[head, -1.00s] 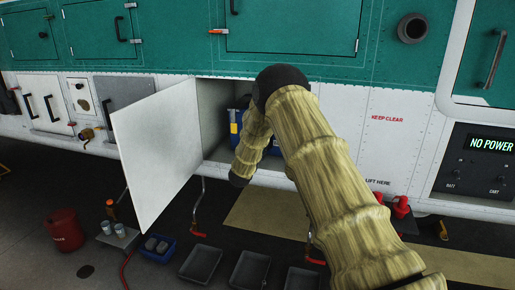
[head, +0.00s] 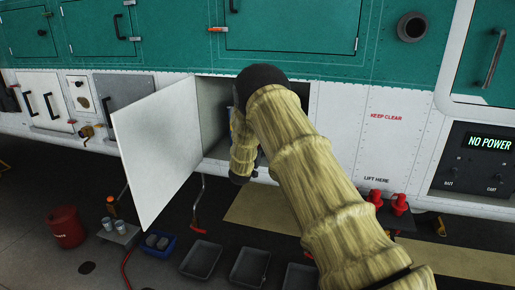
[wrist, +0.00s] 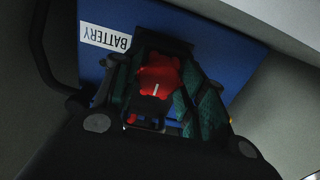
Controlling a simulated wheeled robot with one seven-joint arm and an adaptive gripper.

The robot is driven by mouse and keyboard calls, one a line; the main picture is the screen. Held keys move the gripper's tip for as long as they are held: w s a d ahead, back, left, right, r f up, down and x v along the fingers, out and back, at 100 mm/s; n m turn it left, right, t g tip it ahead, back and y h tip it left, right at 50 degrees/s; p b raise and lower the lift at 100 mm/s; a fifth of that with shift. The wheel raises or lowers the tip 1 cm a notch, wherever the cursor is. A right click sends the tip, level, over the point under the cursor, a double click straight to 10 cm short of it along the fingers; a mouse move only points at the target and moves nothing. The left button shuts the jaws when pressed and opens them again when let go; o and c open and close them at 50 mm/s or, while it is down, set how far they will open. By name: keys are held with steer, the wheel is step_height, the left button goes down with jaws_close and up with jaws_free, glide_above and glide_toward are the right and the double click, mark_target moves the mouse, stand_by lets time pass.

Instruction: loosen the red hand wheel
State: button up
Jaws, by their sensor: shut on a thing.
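The red hand wheel (wrist: 159,76) shows in the wrist view, a lobed red knob with a short white mark on it, in front of the blue battery (wrist: 225,58). My gripper (wrist: 158,82) is shut on the wheel, with a finger at either side of it. A white label reading BATTERY (wrist: 104,36) appears upside down on the blue face. In the head view my arm reaches into the open bay (head: 213,105) and hides the gripper and the wheel.
The white bay door (head: 158,148) stands open left of my arm. Grey trays (head: 201,260) and a blue bin (head: 157,244) lie on the floor below. A red bucket (head: 65,228) stands at the left. A panel (head: 477,164) at the right reads NO POWER.

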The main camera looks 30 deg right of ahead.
steer(key=shift+f, duration=0.2)
steer(key=o, duration=1)
steer(key=shift+r, duration=0.1)
steer(key=v, duration=1.2)
